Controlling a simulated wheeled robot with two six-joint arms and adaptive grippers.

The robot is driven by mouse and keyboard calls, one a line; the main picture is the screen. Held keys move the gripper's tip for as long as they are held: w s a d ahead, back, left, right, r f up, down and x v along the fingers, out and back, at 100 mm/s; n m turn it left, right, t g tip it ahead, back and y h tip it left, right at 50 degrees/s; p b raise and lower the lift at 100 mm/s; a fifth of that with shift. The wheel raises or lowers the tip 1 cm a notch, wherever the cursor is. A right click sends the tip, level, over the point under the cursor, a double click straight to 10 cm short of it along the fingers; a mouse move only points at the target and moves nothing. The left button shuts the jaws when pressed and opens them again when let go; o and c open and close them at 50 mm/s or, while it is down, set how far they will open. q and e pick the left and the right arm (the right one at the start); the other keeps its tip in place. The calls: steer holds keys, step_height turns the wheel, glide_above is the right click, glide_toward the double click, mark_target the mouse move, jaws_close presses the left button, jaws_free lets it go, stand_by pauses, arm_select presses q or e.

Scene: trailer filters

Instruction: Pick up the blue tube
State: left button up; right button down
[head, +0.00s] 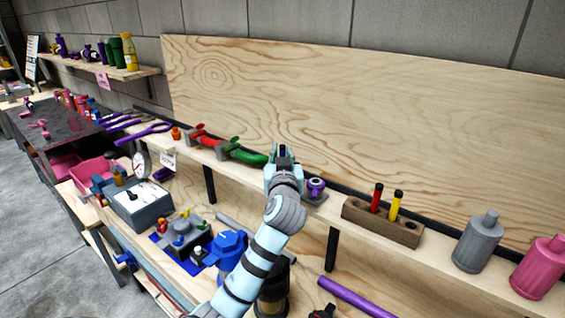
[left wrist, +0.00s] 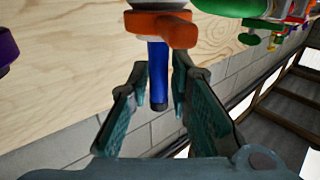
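The blue tube (left wrist: 158,78) shows in the left wrist view, with one end at an orange fitting (left wrist: 160,30) and its dark end free. My left gripper (left wrist: 160,68) is open, with one finger on each side of the tube and small gaps visible. In the head view my left gripper (head: 284,152) is at the wall shelf, beside the green valve pipe; only a little blue shows between its fingers, and the orange fitting is hidden. My right gripper is not in view.
On the shelf, a red valve pipe (head: 207,138) and green pipe (head: 248,156) are left of the gripper. A purple part (head: 316,189) and wooden holder (head: 378,224) with red and yellow tubes are right. Grey (head: 478,243) and pink (head: 540,268) bottles stand farther right.

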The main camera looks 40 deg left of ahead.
arm_select(q)
steer(key=shift+d, duration=0.1)
jaws_close()
